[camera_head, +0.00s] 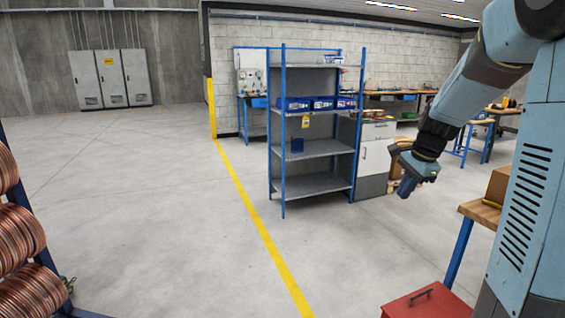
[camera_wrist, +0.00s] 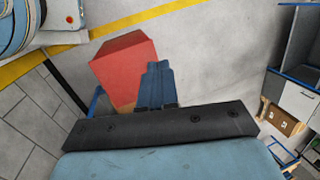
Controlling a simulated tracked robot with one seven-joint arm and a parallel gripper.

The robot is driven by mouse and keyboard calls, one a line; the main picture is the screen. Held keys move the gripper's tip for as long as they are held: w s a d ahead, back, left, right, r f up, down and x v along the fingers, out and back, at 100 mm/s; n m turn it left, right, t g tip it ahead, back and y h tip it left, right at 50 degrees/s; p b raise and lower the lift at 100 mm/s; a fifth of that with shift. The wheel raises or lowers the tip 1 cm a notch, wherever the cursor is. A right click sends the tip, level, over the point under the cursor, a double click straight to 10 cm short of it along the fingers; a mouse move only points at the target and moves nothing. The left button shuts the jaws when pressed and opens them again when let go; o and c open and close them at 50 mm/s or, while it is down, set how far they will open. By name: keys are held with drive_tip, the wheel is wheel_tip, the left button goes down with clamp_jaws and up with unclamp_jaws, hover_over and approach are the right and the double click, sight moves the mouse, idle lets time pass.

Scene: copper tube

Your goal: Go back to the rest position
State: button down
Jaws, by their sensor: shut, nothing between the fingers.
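My gripper (camera_head: 404,187) is at the end of my arm on the right of the head view. It hangs in the air, pointing down, in front of the shelving and clear of it. In the wrist view its blue fingers (camera_wrist: 158,85) are together with nothing between them. A red box (camera_wrist: 122,58) lies beyond the fingers in that view, apart from them. The red box with a dark handle also shows at the bottom of the head view (camera_head: 428,300). No copper tube is in my gripper.
Copper coils (camera_head: 22,235) hang on a blue rack at the left edge. A blue-framed shelf (camera_head: 318,148) with blue bins stands in the middle. A wooden-topped bench (camera_head: 480,213) is close on the right. The floor at left is clear, with a yellow line (camera_head: 262,232).

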drive_tip(key=s+a+r+n+t, duration=0.1)
drive_tip(key=s+a+r+n, duration=0.1)
drive_tip(key=s+n, duration=0.3)
drive_tip(key=s+a+r+n+t+h, duration=0.1)
drive_tip(key=s+a+n, duration=0.3)
drive_tip(key=s, duration=0.8)
drive_tip(key=s+a+r+n+t, duration=0.1)
drive_tip(key=s+a+r+n, duration=0.2)
drive_tip(key=s, duration=0.5)
drive_tip(key=shift+s+a+r+n+h, duration=0.15)
drive_tip(key=shift+a+r+n+h, duration=0.35)
drive_tip(key=shift+n, duration=0.8)
drive_tip(key=shift+d+r, duration=0.1)
drive_tip(key=shift+d, duration=0.05)
